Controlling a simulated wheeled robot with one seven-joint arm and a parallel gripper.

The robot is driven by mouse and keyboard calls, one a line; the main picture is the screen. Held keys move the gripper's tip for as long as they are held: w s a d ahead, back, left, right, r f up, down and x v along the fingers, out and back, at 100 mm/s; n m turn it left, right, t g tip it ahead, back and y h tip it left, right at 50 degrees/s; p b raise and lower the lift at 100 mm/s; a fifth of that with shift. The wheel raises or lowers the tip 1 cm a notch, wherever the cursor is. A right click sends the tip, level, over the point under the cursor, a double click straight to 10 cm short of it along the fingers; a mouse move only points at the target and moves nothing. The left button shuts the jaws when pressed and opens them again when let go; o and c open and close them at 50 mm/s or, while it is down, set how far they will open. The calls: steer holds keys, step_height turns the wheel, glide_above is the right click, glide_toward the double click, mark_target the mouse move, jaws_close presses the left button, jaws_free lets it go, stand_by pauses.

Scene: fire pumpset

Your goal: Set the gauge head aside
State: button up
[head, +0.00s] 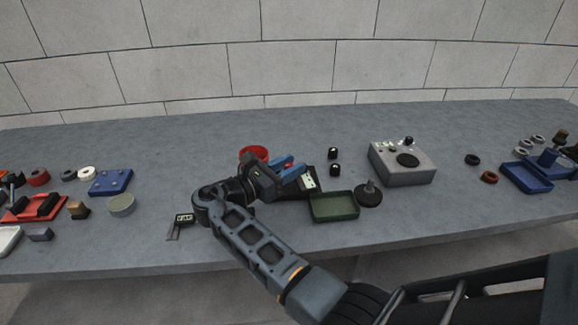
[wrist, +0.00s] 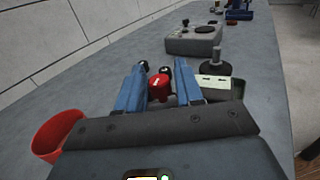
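My gripper (head: 296,165) has two blue fingers, with a visible gap between them in the wrist view (wrist: 160,80). A small red piece with a light mark (wrist: 160,88) shows in that gap, close to both fingers. It may be the gauge head, but I cannot tell for sure. I cannot tell whether the fingers press on it or it lies beyond them. In the head view it is mostly hidden by the gripper.
A red bowl (head: 250,151) stands behind my gripper. A green tray (head: 335,206), a dark round base with a post (head: 368,194), and two black caps (head: 334,169) are to the right. A grey box (head: 403,163) stands beyond. The bench's back strip is clear.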

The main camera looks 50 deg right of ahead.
steer(key=shift+o, duration=0.7)
steer(key=w+a+b, duration=0.1)
steer(key=a, duration=0.6)
steer(key=shift+w+a, duration=0.15)
steer(key=shift+a, duration=0.25)
